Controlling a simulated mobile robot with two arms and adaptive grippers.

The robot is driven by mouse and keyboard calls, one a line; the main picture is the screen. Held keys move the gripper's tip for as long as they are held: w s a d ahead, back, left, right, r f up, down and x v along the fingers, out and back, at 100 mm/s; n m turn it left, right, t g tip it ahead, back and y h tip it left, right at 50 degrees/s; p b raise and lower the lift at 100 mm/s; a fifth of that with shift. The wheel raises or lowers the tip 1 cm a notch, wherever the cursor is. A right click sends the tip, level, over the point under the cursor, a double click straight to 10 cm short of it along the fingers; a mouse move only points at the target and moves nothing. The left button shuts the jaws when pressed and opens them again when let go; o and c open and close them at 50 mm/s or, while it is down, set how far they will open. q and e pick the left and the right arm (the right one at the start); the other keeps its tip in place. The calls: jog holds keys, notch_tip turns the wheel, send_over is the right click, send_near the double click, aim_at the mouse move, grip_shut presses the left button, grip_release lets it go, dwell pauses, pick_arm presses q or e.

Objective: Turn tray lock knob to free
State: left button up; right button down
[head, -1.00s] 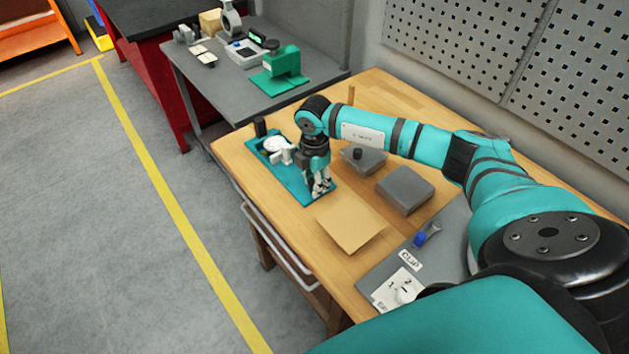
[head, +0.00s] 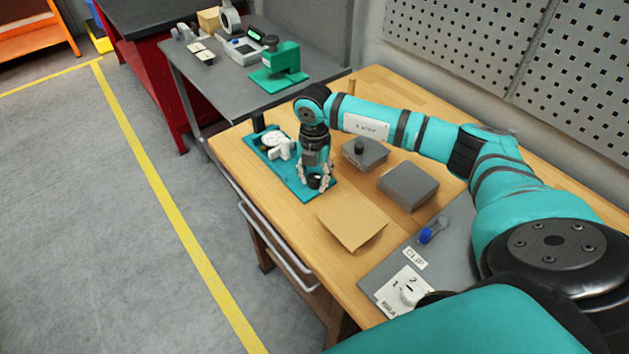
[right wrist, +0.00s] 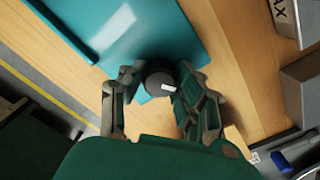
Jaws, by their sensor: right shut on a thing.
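The tray lock knob (right wrist: 160,80) is a round black knob with a white mark on its top, in the right wrist view. It sits at the near end of the teal tray (right wrist: 168,22), which also shows on the wooden bench in the head view (head: 292,181). My right gripper (right wrist: 154,84) points down with its two fingers shut on opposite sides of the knob. In the head view the right gripper (head: 315,182) is at the tray's near end, with the dark knob between its fingers. My left gripper is not in view.
A white fixture (head: 275,142) stands on the tray's far part. Grey blocks (head: 408,185) and a tan board (head: 352,222) lie close by. A grey mat with a white numbered dial plate (head: 405,290) is at the near end. Bare wood lies between.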

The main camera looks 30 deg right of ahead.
aim_at(314, 176)
jog(key=n+b, duration=0.3)
jog(key=n, duration=0.3)
jog(key=shift+f+n+b, duration=0.15)
jog(key=shift+n+b, duration=0.15)
jog(key=shift+b, duration=0.05)
jog(key=shift+n+b, duration=1.05)
jog(key=shift+n, duration=0.95)
jog(key=c, duration=0.9)
grip_release()
jog(key=shift+c, duration=0.2)
jog(key=shift+r, duration=0.2)
notch_tip(314, 176, up, 12)
